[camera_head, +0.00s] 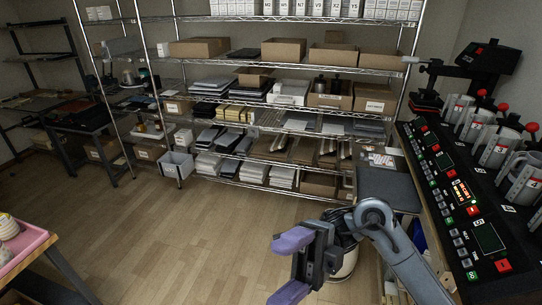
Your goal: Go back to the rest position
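My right gripper (274,271) is in the lower middle of the head view, with its arm coming in from the lower right. Its two purple fingers are spread apart with nothing between them, so it is open and empty. It is in front of the wooden floor, to the left of the press bench and apart from it. My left gripper is not in view. The black mug press (449,190) stands at the right with several numbered stations. A mug (522,180) sits in the nearest visible station, number 4. One control panel display is lit.
Wire shelving (285,124) with boxes and packages spans the back. A grey work surface (389,190) adjoins the press bench. A table with a pink tray (22,243) is at the lower left. A grey bin (177,164) stands by the shelving. The floor between is clear.

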